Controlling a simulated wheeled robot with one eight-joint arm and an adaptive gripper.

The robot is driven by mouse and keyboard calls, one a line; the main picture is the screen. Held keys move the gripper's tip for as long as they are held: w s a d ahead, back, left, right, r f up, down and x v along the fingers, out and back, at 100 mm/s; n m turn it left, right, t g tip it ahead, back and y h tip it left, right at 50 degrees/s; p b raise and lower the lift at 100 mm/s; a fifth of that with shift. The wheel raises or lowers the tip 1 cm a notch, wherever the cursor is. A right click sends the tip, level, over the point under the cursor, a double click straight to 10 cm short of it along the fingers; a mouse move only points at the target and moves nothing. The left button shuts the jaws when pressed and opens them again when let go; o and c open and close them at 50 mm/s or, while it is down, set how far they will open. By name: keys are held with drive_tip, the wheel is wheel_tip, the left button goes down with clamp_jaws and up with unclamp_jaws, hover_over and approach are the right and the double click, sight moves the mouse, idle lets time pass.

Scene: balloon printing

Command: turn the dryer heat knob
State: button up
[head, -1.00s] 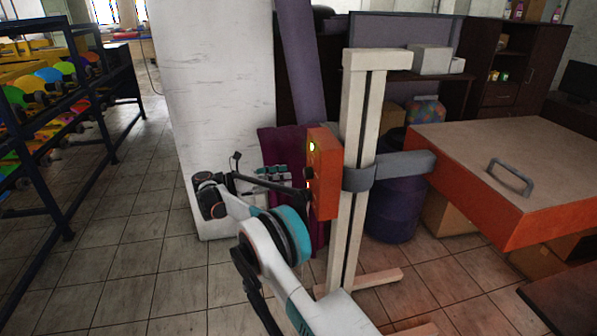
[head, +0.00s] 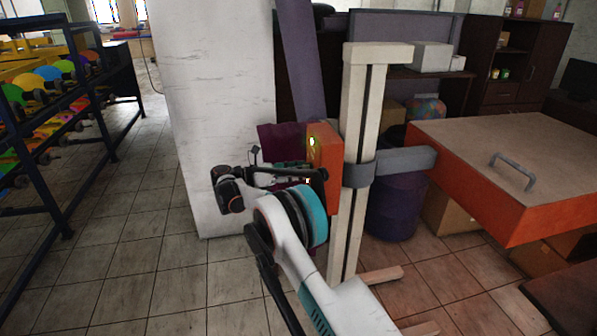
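The orange control box (head: 328,149) is fixed to the pale upright stand of the dryer. A small yellow light (head: 312,142) glows high on its left face. A grey arm joins the stand to the flat orange dryer body (head: 467,196) at the right. My gripper (head: 316,176) is at the lower part of the box's left face, seen from the side. The heat knob cannot be made out; my gripper and arm cover that part of the face. Whether the fingers touch anything, or are open or shut, cannot be told.
A white pillar (head: 212,90) stands behind my arm. A dark rack (head: 108,125) with colourful balloons is at the left. A purple barrel (head: 396,207) and cardboard boxes stand behind the stand. The tiled floor at left centre is clear.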

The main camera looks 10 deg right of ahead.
drive_tip(key=shift+m, duration=0.4)
drive_tip(key=m, duration=1.1)
idle(0.6)
drive_tip(key=o, duration=1.1)
drive_tip(key=shift+c, duration=0.2)
